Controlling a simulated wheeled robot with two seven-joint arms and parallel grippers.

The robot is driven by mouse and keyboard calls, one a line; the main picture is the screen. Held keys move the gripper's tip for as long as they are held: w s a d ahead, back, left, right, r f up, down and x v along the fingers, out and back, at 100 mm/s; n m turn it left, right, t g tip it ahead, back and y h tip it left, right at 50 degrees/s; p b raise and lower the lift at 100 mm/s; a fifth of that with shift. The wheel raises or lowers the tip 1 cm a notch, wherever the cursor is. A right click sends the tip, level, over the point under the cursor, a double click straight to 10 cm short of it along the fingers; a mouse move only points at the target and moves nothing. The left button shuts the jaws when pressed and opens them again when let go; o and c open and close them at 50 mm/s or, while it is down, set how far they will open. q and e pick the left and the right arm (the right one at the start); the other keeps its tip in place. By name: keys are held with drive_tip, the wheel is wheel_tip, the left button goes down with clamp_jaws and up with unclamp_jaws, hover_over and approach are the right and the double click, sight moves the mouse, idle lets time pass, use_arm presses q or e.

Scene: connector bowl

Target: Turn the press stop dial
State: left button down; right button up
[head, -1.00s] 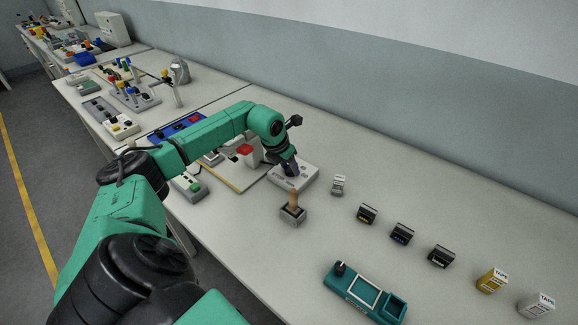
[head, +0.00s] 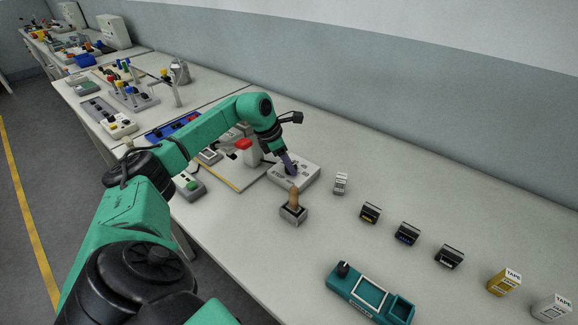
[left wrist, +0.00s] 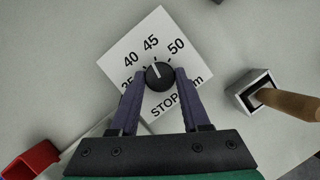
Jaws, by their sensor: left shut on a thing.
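The press stop dial is a round black knob (left wrist: 159,76) with a white pointer line, on a white plate (left wrist: 133,44) marked 40, 45, 50 and "STOP". The pointer line points up and slightly left, near 45. In the head view the dial's pale box (head: 309,177) stands on the bench, and my gripper hides the knob. My left gripper (left wrist: 160,79) has its two purple fingers on either side of the knob, shut on it. It also shows in the head view (head: 291,172), reaching down onto the box. My right gripper is not in view.
A wooden-handled stamp in a grey holder (head: 293,213) stands close in front of the dial box. A red-topped press part (head: 243,144) is to its left. Small boxes (head: 370,213) line the bench to the right, with a teal device (head: 368,295) nearer.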

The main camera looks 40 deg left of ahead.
use_arm(q)
drive_tip(key=shift+m+h, duration=0.4)
drive_tip(key=shift+m, duration=0.7)
drive_tip(key=shift+a+r, duration=0.1)
drive_tip(key=shift+c, duration=1.8)
unclamp_jaws()
drive_tip(key=v, duration=1.4)
drive_tip(key=shift+r+b, duration=0.3)
drive_tip(key=shift+b, duration=0.05)
drive_tip(key=shift+w, duration=0.15)
